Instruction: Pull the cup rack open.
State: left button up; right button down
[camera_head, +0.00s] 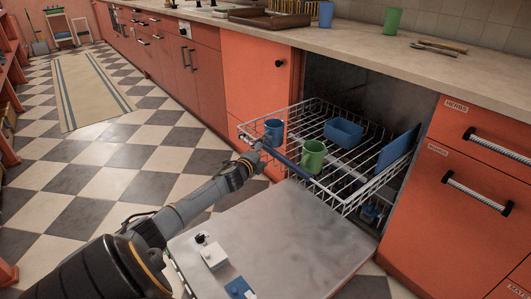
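The cup rack (338,189) is a wire basket that stands out of the open dishwasher, above its lowered door. A blue mug (274,133), a green mug (312,158), a blue rectangular dish (343,131) and an upright blue plate (398,149) are in it. A dark blue bar (286,161) runs along the rack's front. My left gripper (259,148) is at the left end of this bar, by the blue mug. Its fingers are small and partly hidden, so their grip on the bar is unclear. My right gripper is out of view.
The dishwasher door (285,235) lies lowered below the rack, under my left arm. Orange cabinets (258,77) flank the opening. The counter (400,55) above holds a green cup (392,21) and utensils.

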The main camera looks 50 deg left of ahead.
pick_arm(q)
jog(key=shift+s+d, duration=0.1)
jog(key=shift+s, duration=0.25)
jog(key=v, duration=1.1)
jog(key=shift+s, duration=0.1)
